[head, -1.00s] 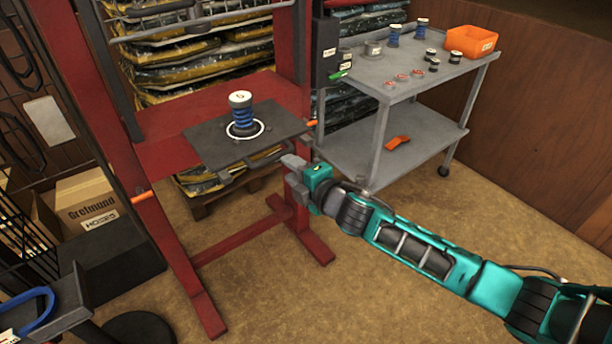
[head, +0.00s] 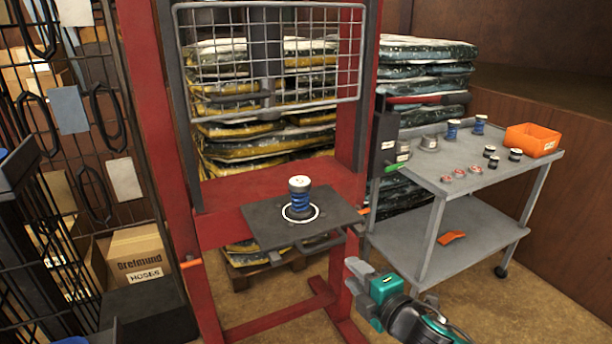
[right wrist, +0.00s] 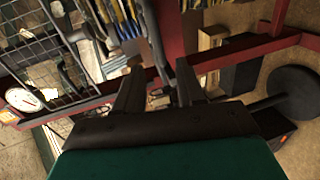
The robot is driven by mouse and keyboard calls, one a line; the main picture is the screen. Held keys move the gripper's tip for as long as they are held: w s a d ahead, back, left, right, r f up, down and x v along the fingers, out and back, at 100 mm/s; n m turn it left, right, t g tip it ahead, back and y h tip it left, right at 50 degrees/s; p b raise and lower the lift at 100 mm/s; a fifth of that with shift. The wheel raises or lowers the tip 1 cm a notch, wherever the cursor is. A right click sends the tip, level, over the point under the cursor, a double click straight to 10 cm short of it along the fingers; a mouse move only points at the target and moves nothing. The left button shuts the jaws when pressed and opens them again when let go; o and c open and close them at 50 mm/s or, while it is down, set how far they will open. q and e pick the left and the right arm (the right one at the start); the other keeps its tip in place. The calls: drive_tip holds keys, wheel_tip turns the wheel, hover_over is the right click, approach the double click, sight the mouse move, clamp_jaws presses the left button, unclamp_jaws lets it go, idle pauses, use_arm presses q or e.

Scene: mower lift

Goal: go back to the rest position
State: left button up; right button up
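My right gripper (head: 352,276) is in the lower middle of the head view, in front of the red press frame and below its plate. It holds nothing. In the right wrist view its two dark fingers (right wrist: 158,88) stand apart with a gap between them. My left gripper is in neither view. A blue coil spring with a pale top (head: 299,198) stands upright on the dark plate (head: 265,225) of the press, inside a white ring. My right gripper is clear of both.
The red press frame (head: 205,290) carries a wire guard (head: 330,50). A grey cart (head: 440,240) at right bears springs, small parts and an orange bin (head: 533,140). A cardboard box (head: 138,255) stands at left. Some brown floor is free around the cart and press.

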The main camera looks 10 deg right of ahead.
drive_tip(key=s+d+f+m+g+h, duration=0.1)
drive_tip(key=s+f+m+g, duration=0.1)
drive_tip(key=s+f+m, duration=0.5)
drive_tip(key=s+d+f+m+g+h, duration=0.1)
drive_tip(key=s+f+m+h, duration=0.1)
drive_tip(key=s+f+m, duration=0.5)
drive_tip(key=s+m, duration=0.5)
drive_tip(key=s, duration=0.3)
drive_tip(key=shift+d+g, duration=0.3)
drive_tip(key=shift+g, duration=0.1)
